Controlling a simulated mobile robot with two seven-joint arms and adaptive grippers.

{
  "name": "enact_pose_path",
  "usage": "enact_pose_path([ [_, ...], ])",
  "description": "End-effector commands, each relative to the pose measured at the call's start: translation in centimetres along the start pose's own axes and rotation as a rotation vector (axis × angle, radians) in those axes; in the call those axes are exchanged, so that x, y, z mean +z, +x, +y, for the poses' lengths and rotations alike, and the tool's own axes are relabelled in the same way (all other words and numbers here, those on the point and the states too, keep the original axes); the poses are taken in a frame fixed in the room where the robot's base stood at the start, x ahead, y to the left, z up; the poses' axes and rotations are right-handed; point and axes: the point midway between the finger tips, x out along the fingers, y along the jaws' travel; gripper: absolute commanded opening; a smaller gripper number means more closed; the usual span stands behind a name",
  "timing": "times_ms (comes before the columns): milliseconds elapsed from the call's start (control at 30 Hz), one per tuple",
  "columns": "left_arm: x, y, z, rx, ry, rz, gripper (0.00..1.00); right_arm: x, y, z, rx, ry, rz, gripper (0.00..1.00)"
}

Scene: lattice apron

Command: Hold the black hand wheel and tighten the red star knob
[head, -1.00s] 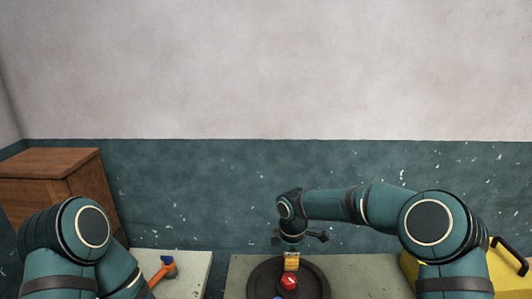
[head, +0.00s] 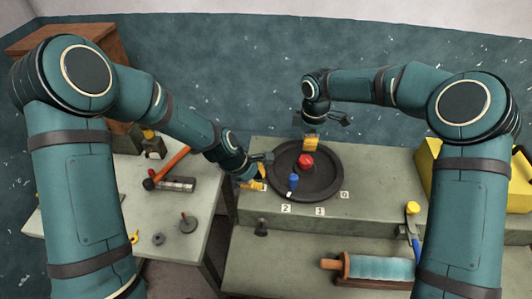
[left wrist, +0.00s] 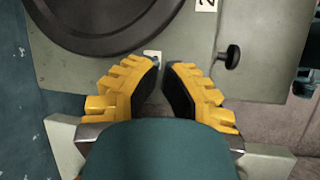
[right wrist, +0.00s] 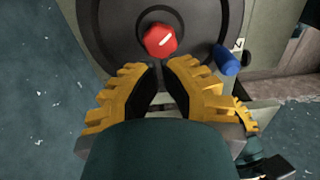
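The black hand wheel (head: 330,187) lies flat on a grey-green bench housing, with a blue handle (head: 293,180) on its near side. The red star knob (head: 306,160) sits at its centre; the right wrist view shows it (right wrist: 160,40) with a white line on top. My left gripper (head: 260,185) is just left of the wheel; in the left wrist view (left wrist: 163,68) its yellow fingers are parted, empty, beside the wheel's rim (left wrist: 100,50). My right gripper (head: 311,143) is over the wheel's far part, behind the knob; its fingers (right wrist: 165,65) are parted and empty, short of the knob.
Number labels 0 (head: 344,195), 1 (head: 320,211) and 2 (head: 286,208) lie along the wheel's near side. A small black knob (head: 261,228) is on the front. A hammer (head: 168,170) lies on the left table. A yellow box (head: 430,165) stands right.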

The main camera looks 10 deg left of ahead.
Motion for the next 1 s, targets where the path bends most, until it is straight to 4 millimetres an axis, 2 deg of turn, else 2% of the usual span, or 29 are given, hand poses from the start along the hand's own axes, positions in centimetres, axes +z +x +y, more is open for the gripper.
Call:
enact_pose_path([
  [33, 0.5, -0.6, 1.2, 0.009, -0.078, -0.008, 0.0, 0.0, 0.0, 0.0, 0.0, 0.0, 0.0, 0.0],
  [200, 2.0, -2.2, 4.3, 0.018, -0.336, -0.04, 0.0, 0.0, 0.0, 0.0, 0.0, 0.0, 0.0, 0.0],
  [400, 3.0, -3.3, 6.1, 0.016, -0.508, -0.064, 0.0, 0.0, 0.0, 0.0, 0.0, 0.0, 0.0, 0.0],
  [633, 2.9, -2.9, 6.2, 0.013, -0.549, -0.068, 0.0, 0.0, 0.0, 0.0, 0.0, 0.0, 0.0, 0.0],
  [1000, 1.5, 0.3, 5.3, 0.013, -0.547, -0.068, 0.0, 0.0, 0.0, 0.0, 0.0, 0.0, 0.0, 0.0],
])
